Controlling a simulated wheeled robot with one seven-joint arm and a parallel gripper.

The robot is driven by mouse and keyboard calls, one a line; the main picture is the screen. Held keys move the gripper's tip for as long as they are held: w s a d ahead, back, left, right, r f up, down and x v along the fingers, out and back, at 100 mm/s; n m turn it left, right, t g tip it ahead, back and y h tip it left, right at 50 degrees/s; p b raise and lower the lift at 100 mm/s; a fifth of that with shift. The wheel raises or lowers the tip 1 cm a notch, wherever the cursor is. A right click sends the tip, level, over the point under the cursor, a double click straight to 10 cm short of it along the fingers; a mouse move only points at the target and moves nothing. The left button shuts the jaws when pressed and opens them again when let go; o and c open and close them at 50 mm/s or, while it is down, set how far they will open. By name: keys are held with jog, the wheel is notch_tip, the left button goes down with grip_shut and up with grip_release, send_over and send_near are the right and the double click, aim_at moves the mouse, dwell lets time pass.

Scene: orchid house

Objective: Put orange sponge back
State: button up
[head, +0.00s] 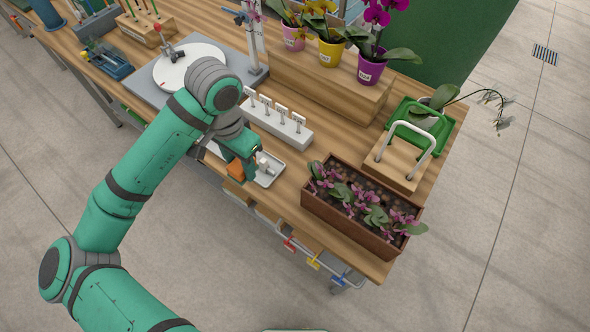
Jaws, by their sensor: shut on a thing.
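The orange sponge (238,170) shows as a small orange block at the end of my arm, partly covered by it. My gripper (250,167) is over the table's front edge, shut on the orange sponge; its fingers are small and partly hidden here. A small pale tray (271,176) lies on the table just right of the gripper. A small whitish piece shows over the tray beside the gripper; I cannot tell whether it is a finger or a separate thing. I cannot tell whether the sponge touches the tray or table.
A white rack (281,125) with several labelled pieces stands behind the tray. A brown planter (362,210) of pink-flowered plants stands to the right. Behind are potted orchids on a wooden riser (318,75), and a white turntable (189,66) is at the left.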

jog(key=w+d+f, duration=0.2)
jog(key=d+f, duration=0.2)
jog(key=d, duration=0.4)
send_over(294, 185)
jog(key=f, duration=0.2)
jog(key=a+f, duration=0.1)
jog(key=f, duration=0.1)
jog(key=shift+s+f, duration=0.15)
jog(key=shift+f, duration=0.05)
jog(key=shift+d+f, duration=0.35)
jog(key=shift+w+d+f, duration=0.1)
jog(key=shift+f, duration=0.85)
jog(key=shift+w+d+f, duration=0.1)
jog(key=shift+f, duration=0.8)
jog(key=shift+f, duration=0.1)
jog(key=o, duration=0.7)
jog(key=shift+o, duration=0.2)
